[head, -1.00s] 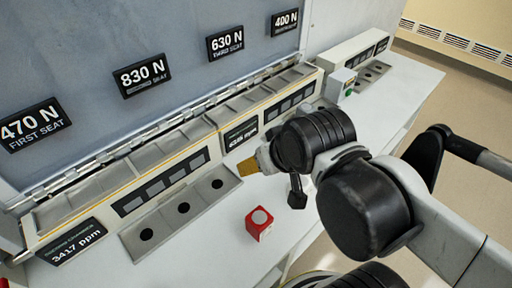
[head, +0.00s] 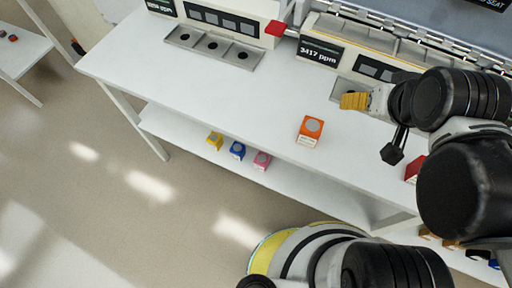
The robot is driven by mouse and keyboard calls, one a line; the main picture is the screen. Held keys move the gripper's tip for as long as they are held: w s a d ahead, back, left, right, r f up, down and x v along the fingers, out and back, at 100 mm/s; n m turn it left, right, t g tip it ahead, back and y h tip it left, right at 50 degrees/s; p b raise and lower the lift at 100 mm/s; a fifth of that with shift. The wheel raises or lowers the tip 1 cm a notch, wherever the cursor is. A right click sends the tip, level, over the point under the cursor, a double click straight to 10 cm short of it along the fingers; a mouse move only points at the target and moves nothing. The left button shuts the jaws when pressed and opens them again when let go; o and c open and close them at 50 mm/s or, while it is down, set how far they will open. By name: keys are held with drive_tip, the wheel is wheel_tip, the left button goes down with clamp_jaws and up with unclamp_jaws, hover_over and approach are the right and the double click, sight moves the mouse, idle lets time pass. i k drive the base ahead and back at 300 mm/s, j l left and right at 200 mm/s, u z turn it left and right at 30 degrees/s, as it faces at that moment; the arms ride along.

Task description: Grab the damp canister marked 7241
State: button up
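Small box-shaped canisters with grey round tops are in the head view. An orange canister (head: 309,131) with a small white label stands on the bench top. A red canister (head: 413,169) is at the right, partly hidden by my arm. On the lower shelf stand a yellow canister (head: 215,141), a blue one (head: 237,150) and a pink one (head: 262,160). No number or dampness can be made out on any of them. My gripper (head: 354,101), with yellow fingers, is above the bench, up and right of the orange canister and apart from it. Its finger gap cannot be made out.
A panel reading 3417 ppm (head: 320,52) stands at the bench's back. A grey strip with several round holes (head: 213,46) lies at the back left. More small canisters (head: 452,244) show low at the right, partly hidden. The bench's left part (head: 150,62) is clear.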

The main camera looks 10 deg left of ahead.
sight(309, 135)
drive_tip(key=u, duration=0.4)
drive_tip(key=k+j+z, duration=0.3)
drive_tip(key=k+z, duration=0.2)
drive_tip(key=k, duration=0.15)
drive_tip(key=k+z, duration=0.45)
drive_tip(key=k, duration=0.2)
